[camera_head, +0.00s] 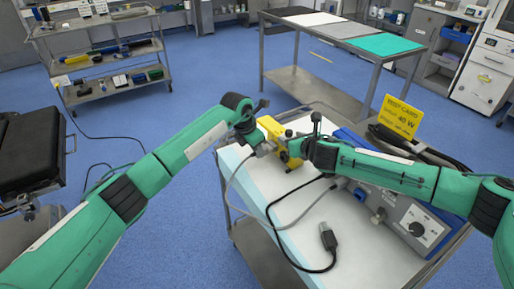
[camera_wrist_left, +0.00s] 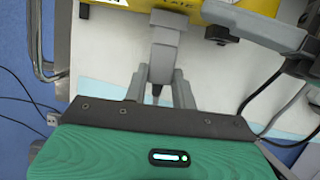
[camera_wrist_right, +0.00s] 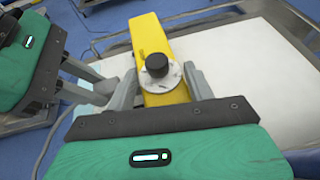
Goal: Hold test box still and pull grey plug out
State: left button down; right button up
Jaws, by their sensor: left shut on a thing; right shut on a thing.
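The yellow test box (camera_head: 271,128) stands on the white-topped cart. In the right wrist view the yellow box (camera_wrist_right: 146,35) has a black knob on a pale round dial. My right gripper (camera_head: 292,148) is shut across the box, one finger on each side (camera_wrist_right: 160,90). The grey plug (camera_wrist_left: 165,45) is at the box's side, its front end against the yellow wall. My left gripper (camera_head: 262,150) is shut on the plug's rear part, also seen in the left wrist view (camera_wrist_left: 162,88). How deep the plug sits is hidden.
A grey unit with a dial (camera_head: 412,224) stands at the cart's right, with a yellow card (camera_head: 399,117) behind it. A grey cable (camera_head: 234,203) and a black cable with a dark connector (camera_head: 328,240) lie across the cart's front.

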pick_arm(q)
jog(key=shift+a, duration=0.2)
pick_arm(e)
jog(key=shift+d+f, duration=0.15)
pick_arm(q)
jog(key=shift+s+a, duration=0.2)
jog(key=shift+s+a, duration=0.15)
jog(key=shift+s, duration=0.05)
dwell(0.4)
jog(key=shift+s+a, duration=0.15)
dwell(0.4)
jog(key=shift+s+a, duration=0.15)
jog(key=shift+a, duration=0.05)
jog(key=shift+s+a, duration=0.2)
jog(key=shift+a, duration=0.05)
jog(key=shift+s+a, duration=0.1)
jog(key=shift+a, duration=0.05)
dwell(0.4)
jog(key=shift+s+a, duration=0.5)
jog(key=shift+a, duration=0.15)
